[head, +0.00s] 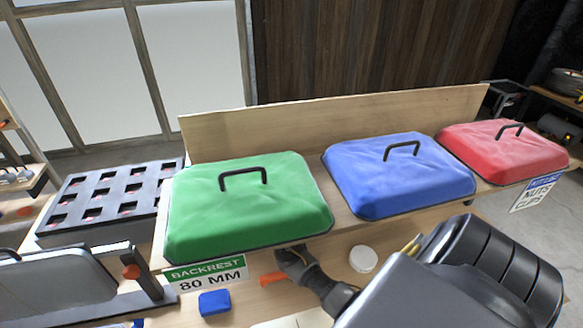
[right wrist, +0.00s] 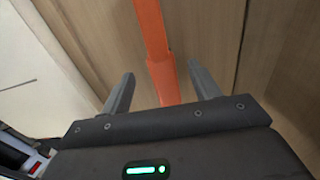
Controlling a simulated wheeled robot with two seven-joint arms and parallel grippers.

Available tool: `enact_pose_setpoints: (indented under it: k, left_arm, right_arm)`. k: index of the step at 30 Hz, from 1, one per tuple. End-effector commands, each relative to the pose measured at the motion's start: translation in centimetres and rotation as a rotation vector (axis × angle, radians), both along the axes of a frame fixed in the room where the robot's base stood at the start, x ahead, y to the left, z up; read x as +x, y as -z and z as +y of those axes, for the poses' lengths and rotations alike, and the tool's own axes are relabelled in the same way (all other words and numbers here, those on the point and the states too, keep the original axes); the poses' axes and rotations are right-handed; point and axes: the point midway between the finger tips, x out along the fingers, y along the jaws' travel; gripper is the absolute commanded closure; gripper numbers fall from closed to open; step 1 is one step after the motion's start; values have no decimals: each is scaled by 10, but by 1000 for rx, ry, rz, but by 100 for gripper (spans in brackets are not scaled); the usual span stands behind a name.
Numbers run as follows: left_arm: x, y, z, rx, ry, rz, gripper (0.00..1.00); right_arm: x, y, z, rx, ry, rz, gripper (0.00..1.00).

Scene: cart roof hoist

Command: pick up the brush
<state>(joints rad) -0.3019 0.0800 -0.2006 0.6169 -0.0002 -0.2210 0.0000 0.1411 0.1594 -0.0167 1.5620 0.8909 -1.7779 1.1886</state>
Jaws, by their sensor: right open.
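An orange handle (right wrist: 158,60), which I take for the brush's, runs down between the fingers in the right wrist view. In the head view a short orange part (head: 271,278) shows on the bench below the green lid, just left of my right gripper (head: 290,262). My right gripper (right wrist: 162,72) is open, with a finger on each side of the handle and visible gaps. No bristles show; the rest of the brush is hidden or out of frame. My left gripper is not in view.
Green (head: 245,215), blue (head: 400,180) and red (head: 500,152) lids with black handles stand along the bench before a wooden backboard (head: 350,118). A blue block (head: 214,303) and a white round piece (head: 362,259) lie nearby. A dark slotted tray (head: 105,235) is left.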

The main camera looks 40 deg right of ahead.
Motion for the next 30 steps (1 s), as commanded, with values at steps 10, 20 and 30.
enact_pose_setpoints:
  k: [10,20,30]
  left_arm:
    - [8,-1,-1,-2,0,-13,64]
    - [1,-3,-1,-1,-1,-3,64]
    - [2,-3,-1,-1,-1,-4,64]
  right_arm:
    - [2,25,-1,5,4,2,38]
    - [3,54,-3,0,-1,0,38]
    - [3,54,-4,0,-1,0,58]
